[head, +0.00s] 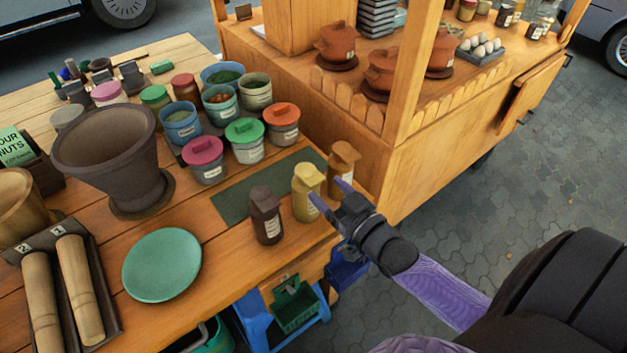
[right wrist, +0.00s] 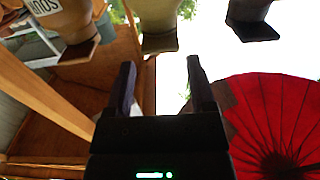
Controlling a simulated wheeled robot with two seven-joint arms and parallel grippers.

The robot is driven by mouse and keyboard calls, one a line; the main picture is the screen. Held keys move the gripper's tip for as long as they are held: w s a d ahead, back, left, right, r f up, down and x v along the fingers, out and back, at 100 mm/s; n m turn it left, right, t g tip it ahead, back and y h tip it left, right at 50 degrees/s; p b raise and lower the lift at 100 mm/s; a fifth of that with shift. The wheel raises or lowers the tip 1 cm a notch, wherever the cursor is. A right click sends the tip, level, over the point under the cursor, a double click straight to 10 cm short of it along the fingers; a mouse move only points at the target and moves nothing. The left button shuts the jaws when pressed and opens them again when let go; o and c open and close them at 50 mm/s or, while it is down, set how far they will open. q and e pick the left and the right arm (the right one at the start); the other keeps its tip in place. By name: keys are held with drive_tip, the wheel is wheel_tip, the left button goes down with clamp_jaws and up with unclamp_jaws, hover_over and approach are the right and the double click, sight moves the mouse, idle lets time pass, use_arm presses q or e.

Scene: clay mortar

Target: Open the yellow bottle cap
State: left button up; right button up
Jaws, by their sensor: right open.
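The yellow bottle (head: 305,205) stands upright near the table's front right corner, with its flip-style cap (head: 308,175) on top. My right gripper (head: 328,192) is open and empty, just right of the yellow bottle, with its fingers pointing toward it. In the head view one fingertip overlaps the bottle's right edge; whether it touches is unclear. In the right wrist view the scene is upside down. There the yellow bottle (right wrist: 158,14) and its cap (right wrist: 159,43) lie beyond and between my open fingers (right wrist: 160,82), apart from them. My left gripper is out of view.
A dark brown bottle (head: 265,218) stands left of the yellow one and an orange-brown bottle (head: 342,172) behind right. A green mat (head: 240,203), lidded tubs, a brown mortar (head: 108,150) and a green plate (head: 162,264) share the table. A wooden stall (head: 425,150) stands close behind.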

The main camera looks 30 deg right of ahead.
sight(319, 183)
drive_tip(key=w, duration=0.4)
drive_tip(key=shift+w+a+f+b, duration=0.1)
drive_tip(key=shift+a+b, duration=0.15)
drive_tip(key=shift+b, duration=0.1)
drive_tip(key=shift+c, duration=0.3)
